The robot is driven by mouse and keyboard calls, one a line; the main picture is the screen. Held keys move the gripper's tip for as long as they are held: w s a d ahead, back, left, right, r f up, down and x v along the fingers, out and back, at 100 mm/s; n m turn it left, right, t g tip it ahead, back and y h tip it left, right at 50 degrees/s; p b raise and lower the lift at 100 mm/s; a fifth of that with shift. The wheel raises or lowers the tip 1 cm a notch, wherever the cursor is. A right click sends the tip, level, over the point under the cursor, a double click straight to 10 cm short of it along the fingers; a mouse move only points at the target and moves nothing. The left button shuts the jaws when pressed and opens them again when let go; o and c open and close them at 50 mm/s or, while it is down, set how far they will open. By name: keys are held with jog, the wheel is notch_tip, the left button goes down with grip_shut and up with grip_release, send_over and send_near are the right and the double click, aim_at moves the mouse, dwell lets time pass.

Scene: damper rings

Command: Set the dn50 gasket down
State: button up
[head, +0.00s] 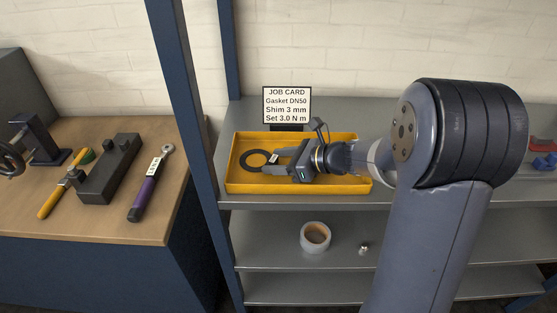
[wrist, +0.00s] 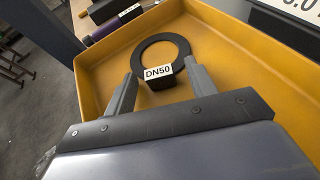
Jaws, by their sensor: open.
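The DN50 gasket, a flat black ring, lies in the yellow tray (head: 340,185); it shows in the head view (head: 257,152) and in the wrist view (wrist: 188,50). A black block tab with a white DN50 label (wrist: 158,72) sits at its near side. My gripper (wrist: 160,82) is open, with one grey finger on each side of the labelled tab. I cannot tell whether the fingers touch it. In the head view my gripper (head: 285,167) is low over the tray, at the right of the ring, and partly hides it.
The tray stands on a grey shelf (head: 290,204) in front of a job card (head: 287,104) reading Gasket DN50. A roll of tape (head: 315,237) lies on the shelf below. A blue post (head: 182,110) stands left of the tray, beside a wooden bench (head: 100,220) with tools.

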jog(key=shift+d, duration=0.1)
jog(key=v, duration=1)
jog(key=shift+s+d+r, duration=0.15)
jog(key=shift+d, duration=0.1)
grip_shut()
dwell(0.6)
dwell(0.7)
jog(key=shift+x, duration=3.9)
jog(key=shift+s, duration=0.1)
